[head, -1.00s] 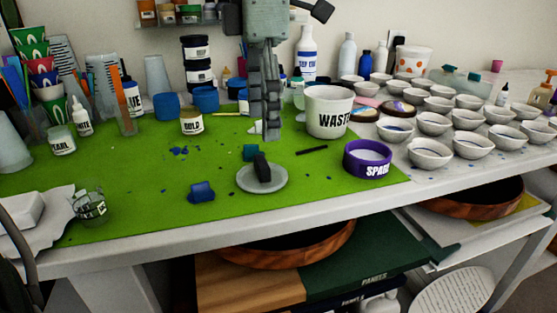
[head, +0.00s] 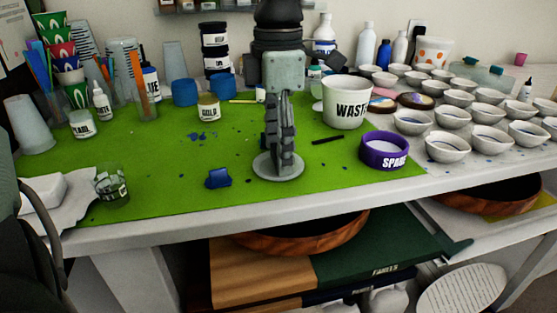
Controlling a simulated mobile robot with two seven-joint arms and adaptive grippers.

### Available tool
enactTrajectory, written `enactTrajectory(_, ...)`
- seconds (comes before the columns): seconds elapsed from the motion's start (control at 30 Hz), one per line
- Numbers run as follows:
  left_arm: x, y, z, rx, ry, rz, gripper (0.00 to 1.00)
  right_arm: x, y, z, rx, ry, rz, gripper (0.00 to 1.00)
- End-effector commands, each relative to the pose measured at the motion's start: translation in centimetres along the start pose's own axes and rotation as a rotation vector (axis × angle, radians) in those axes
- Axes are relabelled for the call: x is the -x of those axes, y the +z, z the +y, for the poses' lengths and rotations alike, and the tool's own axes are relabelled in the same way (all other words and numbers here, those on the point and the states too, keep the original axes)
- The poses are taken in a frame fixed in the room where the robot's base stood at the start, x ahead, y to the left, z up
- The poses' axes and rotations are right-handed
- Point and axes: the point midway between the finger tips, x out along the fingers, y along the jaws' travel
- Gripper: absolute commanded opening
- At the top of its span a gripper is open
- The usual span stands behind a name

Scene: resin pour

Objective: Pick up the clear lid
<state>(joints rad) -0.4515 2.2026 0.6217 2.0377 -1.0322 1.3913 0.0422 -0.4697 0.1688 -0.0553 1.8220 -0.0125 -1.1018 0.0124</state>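The clear lid (head: 262,171), a pale round disc, lies on the green mat (head: 235,207) near its front middle. My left gripper (head: 284,168) comes down from above, directly over the lid, with its fingertips at the lid's middle. It hides the lid's centre, where a dark upright block stood in the earlier view. The fingers are seen nearly edge-on, so I cannot tell whether they are open or closed on anything. The lid appears to rest flat on the mat. My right gripper is not in view.
A blue lump (head: 218,178) lies left of the lid. The purple SPARE ring (head: 385,160) and white WASTE cup (head: 343,113) stand to the right. A clear cup (head: 113,185) is at far left. Several white bowls (head: 447,149) fill the right side. The mat's front is fairly clear.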

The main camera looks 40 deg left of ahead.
Motion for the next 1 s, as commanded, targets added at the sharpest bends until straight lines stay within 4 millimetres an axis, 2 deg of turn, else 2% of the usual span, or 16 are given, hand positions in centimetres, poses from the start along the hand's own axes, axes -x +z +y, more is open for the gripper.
enactTrajectory(0.03, 0.0, 0.0, 0.0, 0.000, 0.000, 0.000, 0.51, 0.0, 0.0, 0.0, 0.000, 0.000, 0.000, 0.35)
enactTrajectory(0.23, 0.0, 0.0, 0.0, 0.000, 0.000, 0.000, 0.26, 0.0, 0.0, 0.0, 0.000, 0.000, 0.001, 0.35)
enactTrajectory(0.27, 0.0, 0.0, 0.0, 0.000, 0.000, 0.000, 0.25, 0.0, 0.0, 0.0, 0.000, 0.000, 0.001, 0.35)
enactTrajectory(0.53, 0.1, 0.0, 0.0, 0.000, 0.001, 0.000, 0.25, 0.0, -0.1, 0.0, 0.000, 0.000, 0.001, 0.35)
enactTrajectory(0.67, 0.9, 0.1, 0.0, 0.000, 0.001, -0.002, 0.25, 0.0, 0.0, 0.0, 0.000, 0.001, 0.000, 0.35)
enactTrajectory(0.87, 3.8, 0.1, 0.1, 0.001, 0.004, -0.004, 0.25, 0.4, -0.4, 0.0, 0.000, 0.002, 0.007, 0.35)
enactTrajectory(1.0, 5.7, -2.6, -0.4, 0.000, 0.001, -0.009, 0.25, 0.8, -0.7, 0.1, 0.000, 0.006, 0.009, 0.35)
